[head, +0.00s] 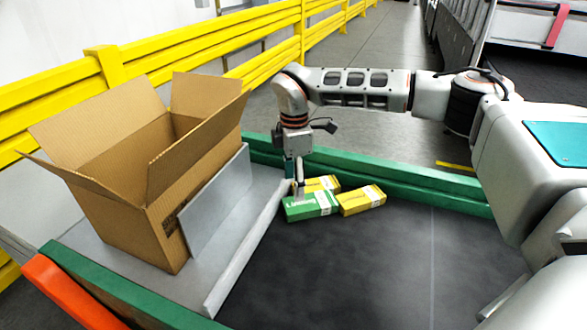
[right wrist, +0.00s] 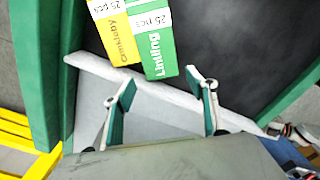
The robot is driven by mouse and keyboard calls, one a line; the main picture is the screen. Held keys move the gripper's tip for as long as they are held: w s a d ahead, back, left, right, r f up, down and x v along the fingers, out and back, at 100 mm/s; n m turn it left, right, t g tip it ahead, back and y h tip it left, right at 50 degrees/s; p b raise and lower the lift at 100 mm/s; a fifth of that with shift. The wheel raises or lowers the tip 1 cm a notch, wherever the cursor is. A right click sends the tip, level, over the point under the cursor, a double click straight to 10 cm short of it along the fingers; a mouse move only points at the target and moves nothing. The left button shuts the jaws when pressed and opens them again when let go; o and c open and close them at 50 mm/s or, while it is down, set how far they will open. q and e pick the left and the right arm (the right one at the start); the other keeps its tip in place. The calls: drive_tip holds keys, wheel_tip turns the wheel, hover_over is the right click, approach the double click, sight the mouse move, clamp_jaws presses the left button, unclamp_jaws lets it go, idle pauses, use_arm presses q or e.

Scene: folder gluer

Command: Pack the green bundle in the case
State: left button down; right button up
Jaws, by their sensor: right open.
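The green bundle (head: 313,207) is a flat carton with a white label, lying on the dark belt beside the grey ledge. It also shows in the right wrist view (right wrist: 151,40), just beyond the fingertips. My right gripper (head: 297,187) points down at the green bundle's left end in the head view. Its fingers (right wrist: 160,82) are spread with nothing between them; whether one touches the bundle I cannot tell. The case (head: 130,190) is an open cardboard box with its flaps spread, on the left. Its floor is hidden. My left gripper is not in view.
Two yellow bundles lie by the green one: one on its right (head: 362,200), one behind it (head: 328,183). A raised grey plate (head: 218,213) stands along the case's right side. Green rails (head: 400,177) edge the belt. The belt's front part (head: 350,275) is clear.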

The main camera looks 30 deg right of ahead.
sight(294, 205)
drive_tip(key=shift+w, duration=0.1)
drive_tip(key=shift+s+r, duration=0.1)
drive_tip(key=shift+s, duration=0.1)
drive_tip(key=shift+w+f, duration=0.1)
drive_tip(key=shift+f, duration=3.85)
drive_tip(key=c, duration=1)
